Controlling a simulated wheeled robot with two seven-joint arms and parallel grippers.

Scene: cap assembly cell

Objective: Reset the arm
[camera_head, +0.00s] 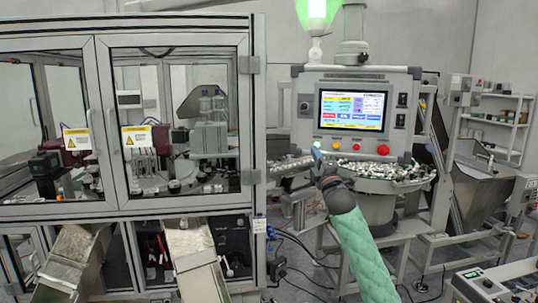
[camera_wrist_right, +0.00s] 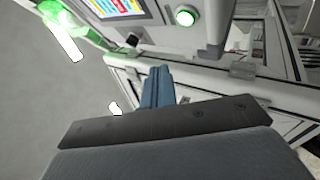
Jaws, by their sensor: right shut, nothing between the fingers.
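My right arm, in a green padded sleeve, rises from the bottom of the head view. Its right gripper (camera_head: 317,154) is in front of the control panel (camera_head: 305,105), just below and left of the green button (camera_head: 318,144). The blue fingers (camera_wrist_right: 158,86) are together and empty in the right wrist view. That view also shows a lit green button (camera_wrist_right: 185,16) beyond the fingertips. Whether the gripper touches the panel cannot be told. My left gripper is not in view.
A bowl feeder (camera_head: 385,187) with small parts stands under the panel, close to my right gripper. A glazed machine enclosure (camera_head: 103,110) fills the left, with metal chutes (camera_head: 192,245) below. A red button (camera_head: 382,149) and a screen (camera_head: 352,111) are on the panel.

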